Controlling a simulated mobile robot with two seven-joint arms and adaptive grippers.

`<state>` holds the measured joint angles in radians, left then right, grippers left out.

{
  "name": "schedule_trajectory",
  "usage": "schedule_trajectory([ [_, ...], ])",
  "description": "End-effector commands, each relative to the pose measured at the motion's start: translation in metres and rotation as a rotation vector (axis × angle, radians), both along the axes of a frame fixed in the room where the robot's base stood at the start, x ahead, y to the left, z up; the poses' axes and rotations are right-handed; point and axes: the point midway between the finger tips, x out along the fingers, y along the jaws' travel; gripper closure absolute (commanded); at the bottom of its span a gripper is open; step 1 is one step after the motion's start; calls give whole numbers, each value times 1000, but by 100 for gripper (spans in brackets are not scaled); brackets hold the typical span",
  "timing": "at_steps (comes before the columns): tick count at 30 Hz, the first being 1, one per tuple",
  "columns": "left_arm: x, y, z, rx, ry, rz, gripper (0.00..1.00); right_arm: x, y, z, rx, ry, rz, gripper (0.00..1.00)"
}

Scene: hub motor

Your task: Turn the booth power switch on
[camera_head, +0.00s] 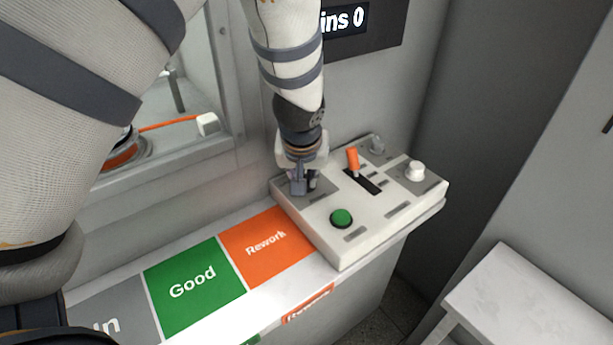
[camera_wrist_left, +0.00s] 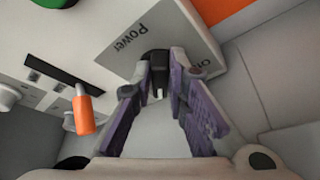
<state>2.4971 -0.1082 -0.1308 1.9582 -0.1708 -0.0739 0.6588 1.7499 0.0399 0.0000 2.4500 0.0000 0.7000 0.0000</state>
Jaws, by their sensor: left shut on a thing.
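The booth power switch (camera_wrist_left: 154,62) is a small black knob on a grey plate marked "Power" in the left wrist view. Another label at the plate's right is partly covered by a fingertip. My left gripper (camera_head: 303,187) points down at the far left corner of the white control box (camera_head: 318,235). In the left wrist view my left gripper (camera_wrist_left: 166,80) is shut on the black knob, one finger on each side. The head view hides the knob behind the fingers. The knob's exact setting cannot be told. My right gripper is not in view.
The box also bears a green button (camera_head: 341,218), an orange lever (camera_head: 353,160) and a white knob (camera_head: 415,171). Orange "Rework" (camera_head: 266,246) and green "Good" (camera_head: 193,285) zones lie left of it. A dark display (camera_head: 355,32) hangs behind. A white table (camera_head: 535,295) stands right.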

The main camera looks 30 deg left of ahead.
Motion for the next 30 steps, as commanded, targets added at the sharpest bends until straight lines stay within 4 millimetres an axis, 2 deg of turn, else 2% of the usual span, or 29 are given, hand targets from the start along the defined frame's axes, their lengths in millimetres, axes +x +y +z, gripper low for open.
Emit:
schedule_trajectory([
  [9,-2,1,-1,-1,4,-91,100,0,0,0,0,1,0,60],
  [24,-2,2,-2,0,5,-105,100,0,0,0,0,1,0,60],
  [25,-2,2,-2,0,5,-105,79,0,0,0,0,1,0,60],
  [27,-2,2,-2,0,5,-105,66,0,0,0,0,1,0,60],
  [30,-2,2,-1,1,4,-104,66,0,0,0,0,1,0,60],
])
